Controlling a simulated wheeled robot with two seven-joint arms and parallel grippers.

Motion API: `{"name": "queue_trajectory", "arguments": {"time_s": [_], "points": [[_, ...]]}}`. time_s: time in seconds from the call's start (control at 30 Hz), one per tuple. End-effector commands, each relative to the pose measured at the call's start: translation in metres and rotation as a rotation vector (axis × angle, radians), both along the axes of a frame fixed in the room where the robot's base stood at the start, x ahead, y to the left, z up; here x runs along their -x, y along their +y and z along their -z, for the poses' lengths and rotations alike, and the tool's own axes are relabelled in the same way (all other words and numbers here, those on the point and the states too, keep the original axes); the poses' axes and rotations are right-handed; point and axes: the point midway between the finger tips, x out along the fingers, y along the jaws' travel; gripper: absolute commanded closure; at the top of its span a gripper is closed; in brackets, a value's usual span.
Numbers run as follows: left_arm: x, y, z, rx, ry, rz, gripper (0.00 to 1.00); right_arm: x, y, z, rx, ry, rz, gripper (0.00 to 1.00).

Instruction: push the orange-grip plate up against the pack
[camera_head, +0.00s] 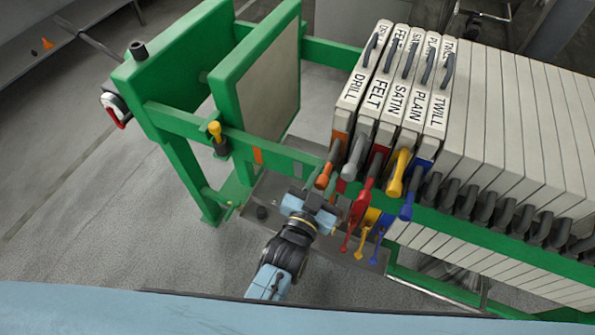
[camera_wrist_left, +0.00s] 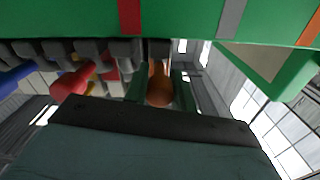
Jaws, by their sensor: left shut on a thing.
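The orange-grip plate (camera_head: 347,110), marked DRILL, stands upright at the left end of the row. Its orange grip (camera_head: 324,177) sticks out at the front of the green rail. My left gripper (camera_head: 317,197) is shut on the orange grip, which shows between the two fingers in the left wrist view (camera_wrist_left: 159,92). The pack (camera_head: 500,110) of pale plates fills the rail to the right, with FELT, SATIN, PLAIN and TWILL nearest. DRILL stands very close beside the FELT plate (camera_head: 370,112); I cannot tell whether they touch. My right gripper is out of view.
A green pressing head (camera_head: 226,75) with a pale face stands left of the plates, across a wide gap. The green front rail (camera_head: 270,155) carries coloured marks and a yellow-topped peg (camera_head: 216,135). Red, yellow and blue grips crowd the right side. A grey tray (camera_head: 265,190) lies below.

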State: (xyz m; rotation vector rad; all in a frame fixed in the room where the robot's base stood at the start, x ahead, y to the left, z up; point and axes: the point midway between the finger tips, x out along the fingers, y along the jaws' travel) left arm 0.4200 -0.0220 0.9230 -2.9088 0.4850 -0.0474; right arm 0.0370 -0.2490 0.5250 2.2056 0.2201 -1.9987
Motion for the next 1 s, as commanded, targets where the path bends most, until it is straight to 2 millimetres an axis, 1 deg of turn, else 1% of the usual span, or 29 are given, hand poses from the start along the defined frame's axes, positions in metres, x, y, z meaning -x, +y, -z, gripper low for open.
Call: {"name": "queue_trajectory", "arguments": {"time_s": [0.03, 0.2, 0.57, 0.6, 0.73, 0.77, 1.0], "points": [[0.002, -0.008, 0.001, 0.001, 0.000, 0.010, 1.00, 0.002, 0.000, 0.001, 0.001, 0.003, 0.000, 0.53], [0.005, -0.018, 0.000, 0.000, 0.000, 0.021, 1.00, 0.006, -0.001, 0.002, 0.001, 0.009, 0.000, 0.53], [0.006, -0.021, 0.001, 0.001, 0.002, 0.024, 1.00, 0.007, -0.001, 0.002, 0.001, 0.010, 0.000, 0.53], [0.006, -0.020, 0.001, 0.001, 0.002, 0.024, 0.73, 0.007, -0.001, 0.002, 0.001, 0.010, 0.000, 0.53], [0.005, -0.020, 0.001, 0.001, 0.002, 0.023, 0.56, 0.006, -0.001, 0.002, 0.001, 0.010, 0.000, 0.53], [0.005, -0.019, 0.001, 0.001, 0.002, 0.022, 0.53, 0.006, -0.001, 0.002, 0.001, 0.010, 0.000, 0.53], [0.005, -0.017, 0.000, 0.000, 0.001, 0.019, 0.53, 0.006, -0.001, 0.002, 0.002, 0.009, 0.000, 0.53]]}}
